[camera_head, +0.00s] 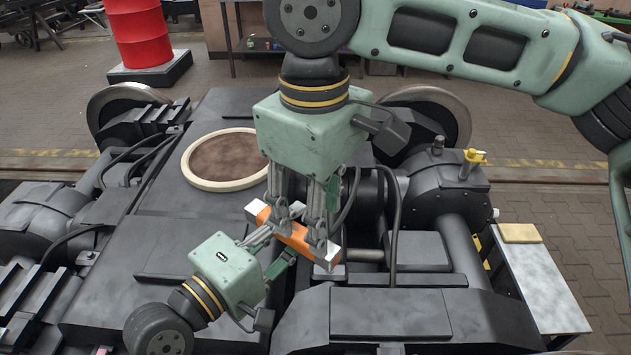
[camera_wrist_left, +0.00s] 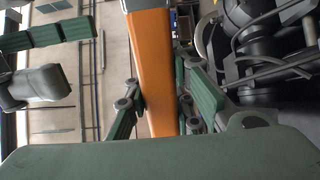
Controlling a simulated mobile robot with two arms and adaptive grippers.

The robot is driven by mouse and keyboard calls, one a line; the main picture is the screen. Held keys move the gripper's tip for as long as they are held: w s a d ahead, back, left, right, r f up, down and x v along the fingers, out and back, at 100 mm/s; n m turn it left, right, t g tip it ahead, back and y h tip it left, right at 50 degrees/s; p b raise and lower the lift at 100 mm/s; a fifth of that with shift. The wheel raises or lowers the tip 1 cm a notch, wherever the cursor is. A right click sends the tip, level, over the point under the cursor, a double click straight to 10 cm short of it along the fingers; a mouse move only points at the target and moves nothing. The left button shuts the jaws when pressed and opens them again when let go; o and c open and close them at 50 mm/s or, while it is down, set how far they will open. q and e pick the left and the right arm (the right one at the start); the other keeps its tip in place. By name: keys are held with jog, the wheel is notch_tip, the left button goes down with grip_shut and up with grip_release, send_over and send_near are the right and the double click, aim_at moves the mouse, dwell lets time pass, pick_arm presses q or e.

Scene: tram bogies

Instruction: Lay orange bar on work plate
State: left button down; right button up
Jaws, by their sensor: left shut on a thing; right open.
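An orange bar (camera_head: 296,236) with pale ends is held above the dark bogie in the head view. My left gripper (camera_head: 273,246) is shut on the bar from the lower left. In the left wrist view the bar (camera_wrist_left: 152,70) runs between its green finger pads. My right gripper (camera_head: 302,226) is open and points down at the bar from above. Its fingers overlap the bar in the picture; whether they touch it is unclear. I cannot tell for sure which surface is the work plate; a grey-topped table (camera_head: 541,287) stands at the right.
A round brown disc with a cream rim (camera_head: 194,178) lies on the bogie. A tan block (camera_head: 520,233) lies on the table's far end. A red drum (camera_head: 140,32) stands at the back left.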

notch_tip(320, 180, down, 6)
jog(key=shift+f, duration=0.25)
grip_shut()
pick_arm(q)
jog(key=c, duration=1.4)
grip_release()
jog(key=shift+c, duration=0.2)
